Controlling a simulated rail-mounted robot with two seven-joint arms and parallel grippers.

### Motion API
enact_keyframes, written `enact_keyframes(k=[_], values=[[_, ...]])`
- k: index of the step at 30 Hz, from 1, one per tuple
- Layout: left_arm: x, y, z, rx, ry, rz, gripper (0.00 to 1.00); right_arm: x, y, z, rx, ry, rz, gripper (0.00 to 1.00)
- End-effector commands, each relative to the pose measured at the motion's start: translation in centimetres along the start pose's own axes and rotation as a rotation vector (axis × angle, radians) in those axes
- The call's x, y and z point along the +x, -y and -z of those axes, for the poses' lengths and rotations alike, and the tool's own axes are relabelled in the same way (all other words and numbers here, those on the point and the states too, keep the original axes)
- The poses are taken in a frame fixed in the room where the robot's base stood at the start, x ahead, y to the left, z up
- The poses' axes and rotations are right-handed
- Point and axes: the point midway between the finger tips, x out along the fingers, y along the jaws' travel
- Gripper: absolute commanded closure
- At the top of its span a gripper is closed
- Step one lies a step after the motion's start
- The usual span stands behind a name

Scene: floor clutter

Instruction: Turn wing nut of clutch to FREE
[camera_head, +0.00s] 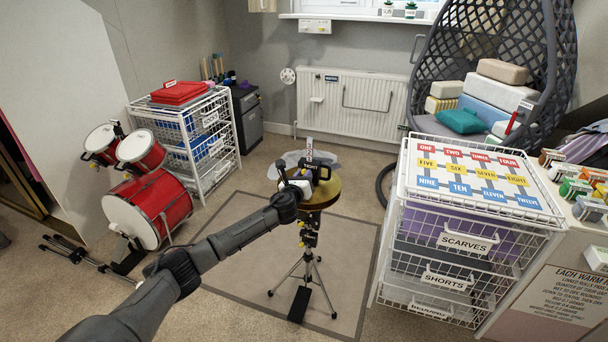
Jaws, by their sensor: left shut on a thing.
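A hi-hat stand (308,262) stands on a grey mat in the middle of the floor, with a brass cymbal (326,193) near its top. The clutch (321,171) is a small dark and pale part above the cymbal, with an upright label strip over it. My left arm reaches in from the lower left. My left gripper (304,180) is at the clutch, just above the cymbal, and is shut on a small part there, apparently the wing nut. The wing nut and its markings are too small and covered to make out. My right gripper is out of view.
A red drum kit (148,205) and a white wire rack (213,150) stand at the left. A white drawer unit (455,262) with a numbered board (474,180) stands close at the right. The grey mat (345,262) is clear around the stand's legs.

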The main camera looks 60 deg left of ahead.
Motion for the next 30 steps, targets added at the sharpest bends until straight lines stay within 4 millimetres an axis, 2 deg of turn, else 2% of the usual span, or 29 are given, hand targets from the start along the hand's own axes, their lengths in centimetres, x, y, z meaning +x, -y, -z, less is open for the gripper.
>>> enact_keyframes(k=[1,9,30], values=[[0.0,0.1,-0.3,-0.045,-0.001,-0.001,1.00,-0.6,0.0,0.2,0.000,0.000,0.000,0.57],[0.0,-0.1,-0.2,-0.305,0.000,-0.001,1.00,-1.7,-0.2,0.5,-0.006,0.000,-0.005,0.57],[0.0,-0.4,0.1,-0.944,0.001,0.000,1.00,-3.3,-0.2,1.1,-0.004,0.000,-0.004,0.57]])
